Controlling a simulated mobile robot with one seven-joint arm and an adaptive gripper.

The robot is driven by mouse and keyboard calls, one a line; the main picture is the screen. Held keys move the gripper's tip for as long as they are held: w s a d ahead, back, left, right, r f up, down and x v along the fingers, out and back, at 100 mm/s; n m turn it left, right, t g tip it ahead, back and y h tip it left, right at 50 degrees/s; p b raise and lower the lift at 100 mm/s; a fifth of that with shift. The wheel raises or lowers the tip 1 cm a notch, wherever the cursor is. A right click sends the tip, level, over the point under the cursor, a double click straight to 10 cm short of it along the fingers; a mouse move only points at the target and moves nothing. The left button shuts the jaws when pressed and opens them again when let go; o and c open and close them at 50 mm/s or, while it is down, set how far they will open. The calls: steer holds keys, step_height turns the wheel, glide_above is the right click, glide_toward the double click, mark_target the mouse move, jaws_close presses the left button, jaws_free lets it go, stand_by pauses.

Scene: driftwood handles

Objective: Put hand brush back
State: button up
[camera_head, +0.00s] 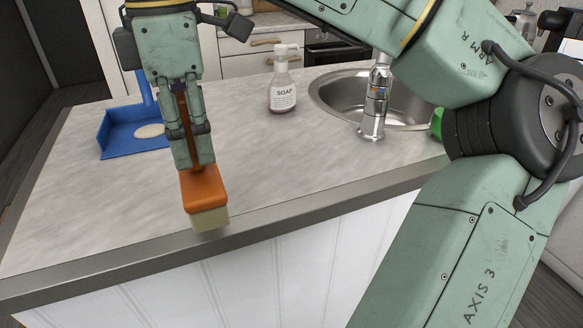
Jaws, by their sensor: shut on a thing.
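The hand brush (204,194) has an orange-brown body, a darker handle and pale bristles (209,220). My gripper (196,150) points down and is shut on the brush's handle, with the handle running up between the fingers. The brush hangs bristles down at the near edge of the counter. I cannot tell whether the bristles touch the counter. A blue dustpan (128,151) lies on the counter to the left, behind my gripper, with a pale round thing (149,131) in it. Part of the dustpan is hidden by my gripper.
The grey counter (290,165) is clear in the middle. A soap bottle (283,85) stands toward the back. A metal sink (335,95) with a faucet (375,100) is at the right. A green thing (437,122) shows partly behind my arm, which covers the right side.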

steer(key=shift+s+d, duration=0.1)
steer(key=shift+d, duration=0.2)
steer(key=w+d+f+p, duration=0.1)
steer(key=w+d, duration=0.2)
steer(key=w, duration=0.1)
steer(key=w+d+f+p, duration=0.2)
steer(key=w+d, duration=0.1)
steer(key=w, duration=0.1)
steer(key=w+d+f+p, duration=0.2)
steer(key=w+d, duration=0.1)
steer(key=w, duration=0.1)
steer(key=shift+w, duration=0.4)
steer(key=shift+f, duration=0.1)
steer(key=shift+f, duration=0.15)
steer(key=o, duration=1)
steer(key=shift+o, duration=0.2)
